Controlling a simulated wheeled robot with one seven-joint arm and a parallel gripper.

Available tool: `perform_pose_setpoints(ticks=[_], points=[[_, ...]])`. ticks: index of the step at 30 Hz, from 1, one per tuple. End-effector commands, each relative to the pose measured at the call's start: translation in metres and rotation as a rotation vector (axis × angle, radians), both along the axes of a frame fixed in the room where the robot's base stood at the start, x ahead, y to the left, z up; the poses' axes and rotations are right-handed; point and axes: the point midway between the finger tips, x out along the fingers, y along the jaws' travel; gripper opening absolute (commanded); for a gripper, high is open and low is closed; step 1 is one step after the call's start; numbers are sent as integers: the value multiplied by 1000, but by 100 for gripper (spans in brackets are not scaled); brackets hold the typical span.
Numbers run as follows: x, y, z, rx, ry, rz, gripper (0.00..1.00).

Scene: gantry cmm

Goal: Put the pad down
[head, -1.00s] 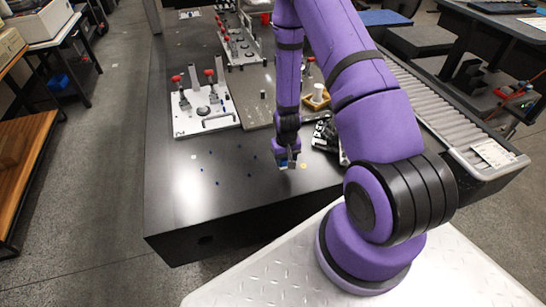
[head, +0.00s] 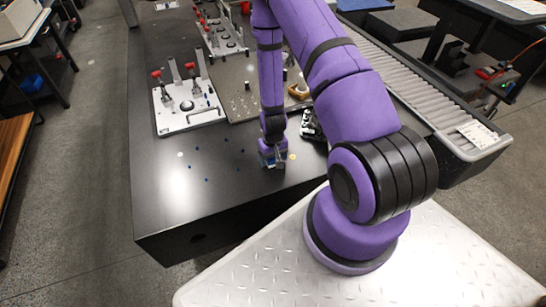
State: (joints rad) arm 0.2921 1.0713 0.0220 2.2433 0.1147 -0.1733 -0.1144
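My gripper (head: 271,161) points down at the black table top (head: 225,180), near its front edge. It is small in the head view, and its fingertips are low, at or close to the surface. A small bluish patch shows at the fingertips. I cannot tell whether this is the pad or part of the gripper, nor whether it touches the table. No other thing is clearly a pad. A yellowish round spot (head: 291,156) lies just right of the gripper, and a pale round spot (head: 180,154) lies farther left.
Several small blue dots mark the table left of my gripper. A white plate with red-tipped clamps (head: 187,103) and a grey plate (head: 245,98) stand behind. A black-and-white object (head: 311,126) lies close at right. A roller conveyor (head: 410,80) runs along the right.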

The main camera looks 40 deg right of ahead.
Motion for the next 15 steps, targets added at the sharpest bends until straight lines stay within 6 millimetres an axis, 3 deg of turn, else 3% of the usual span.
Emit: perform_pose_setpoints(ticks=[8, 15], points=[[0, 0, 2, 0, 0, 0, 76], [1, 0, 28, -1, -3, 0, 76]])
